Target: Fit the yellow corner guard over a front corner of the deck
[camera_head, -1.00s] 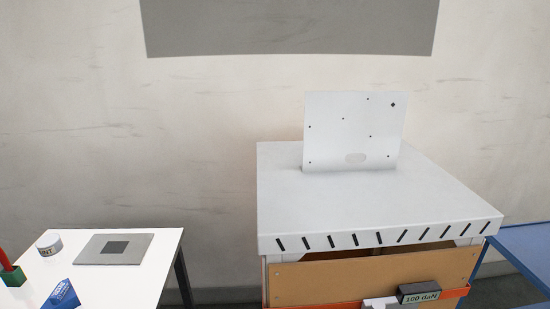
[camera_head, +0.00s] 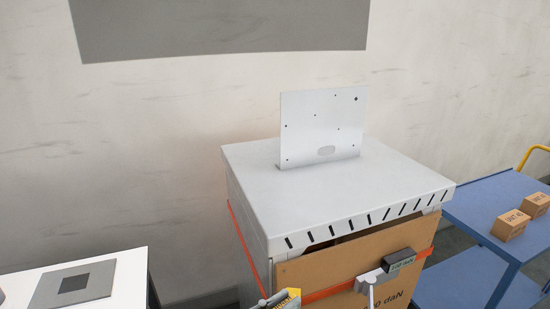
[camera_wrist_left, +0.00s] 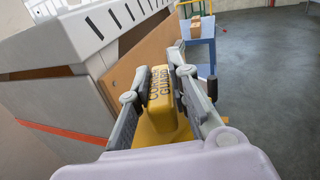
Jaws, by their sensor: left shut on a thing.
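The yellow corner guard (camera_wrist_left: 163,125), with dark lettering, is held between the fingers of my left gripper (camera_wrist_left: 158,86) in the left wrist view. The deck also shows at the upper left of the left wrist view (camera_wrist_left: 60,42).
An upright white plate (camera_head: 322,125) stands on the deck. A blue cart (camera_head: 480,205) with small boxes stands right; a white table (camera_head: 130,275) is at left.

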